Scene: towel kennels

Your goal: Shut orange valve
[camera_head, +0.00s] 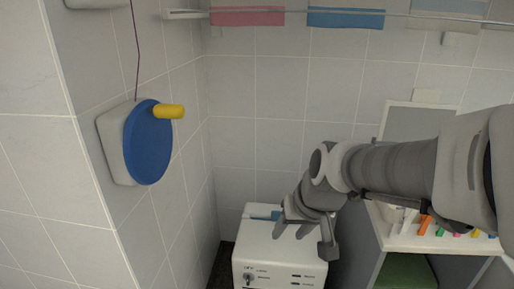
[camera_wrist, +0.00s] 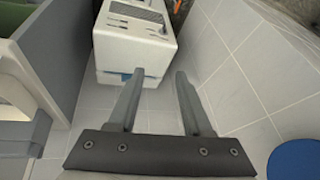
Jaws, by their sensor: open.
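My gripper (camera_head: 304,240) is open and empty, above and in front of the top of a white box-shaped machine (camera_head: 278,255). In the wrist view, my gripper's two fingers (camera_wrist: 156,76) stand apart with the white machine (camera_wrist: 132,45) beyond them. No valve is clearly recognisable. A small orange piece (camera_head: 425,225) stands in a row of coloured pieces on a white-topped bench at right, well to the right of my gripper. Whether it is the orange valve, I cannot tell.
A blue disc (camera_head: 147,145) with a yellow handle (camera_head: 168,112) is mounted on the left wall. Pink (camera_head: 248,17) and blue (camera_head: 346,18) towels hang from a rail (camera_head: 400,15) at the back. The bench (camera_head: 400,240) with a grey side stands right of the machine.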

